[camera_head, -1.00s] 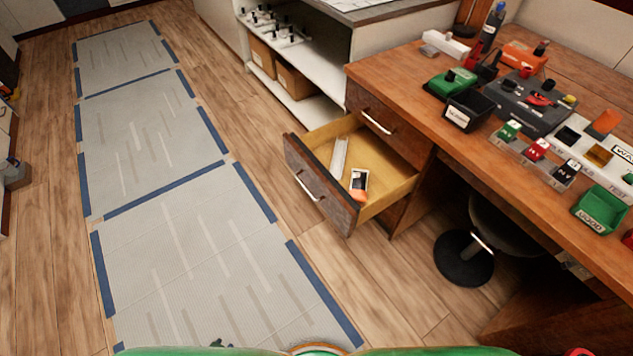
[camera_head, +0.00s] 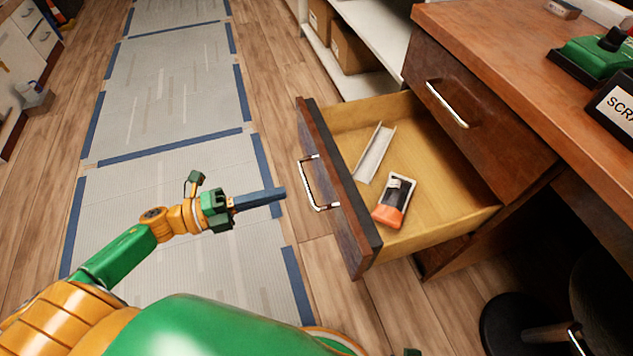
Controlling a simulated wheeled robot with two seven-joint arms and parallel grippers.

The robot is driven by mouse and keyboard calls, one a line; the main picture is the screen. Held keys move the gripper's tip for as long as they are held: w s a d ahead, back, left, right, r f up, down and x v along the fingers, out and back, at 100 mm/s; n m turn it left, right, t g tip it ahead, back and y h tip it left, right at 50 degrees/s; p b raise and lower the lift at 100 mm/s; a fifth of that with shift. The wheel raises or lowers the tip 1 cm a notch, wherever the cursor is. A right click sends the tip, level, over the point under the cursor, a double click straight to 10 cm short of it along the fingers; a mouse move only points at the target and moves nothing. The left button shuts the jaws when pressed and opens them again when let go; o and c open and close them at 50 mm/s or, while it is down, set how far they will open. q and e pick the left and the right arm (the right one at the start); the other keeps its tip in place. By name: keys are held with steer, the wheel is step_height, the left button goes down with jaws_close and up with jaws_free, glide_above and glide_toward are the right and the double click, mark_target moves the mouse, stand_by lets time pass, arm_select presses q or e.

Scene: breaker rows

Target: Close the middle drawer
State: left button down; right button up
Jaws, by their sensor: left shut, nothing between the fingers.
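The middle drawer (camera_head: 350,207) of the wooden desk is pulled out, with its dark front and metal handle (camera_head: 313,184) facing left. Inside lie a pale grey channel-like strip (camera_head: 375,153) and an orange and black packet (camera_head: 394,202). My left gripper (camera_head: 282,195) is shut and empty. In the picture it is just left of the drawer handle, pointing right at it, with a small gap between.
A closed drawer (camera_head: 478,112) sits above the open one. A stool (camera_head: 540,325) stands under the desk at lower right. White shelves with cardboard boxes (camera_head: 349,50) stand behind. The taped grey floor mat (camera_head: 170,95) is clear.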

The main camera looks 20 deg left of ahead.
mark_target(329, 180)
arm_select(q)
steer(key=x, duration=0.7)
steer(key=shift+w+d, duration=0.25)
steer(key=shift+d, duration=0.05)
steer(key=shift+w+d, duration=0.25)
steer(key=shift+d, duration=0.1)
arm_select(e)
steer(key=shift+w+a, duration=0.2)
steer(key=shift+w, duration=0.15)
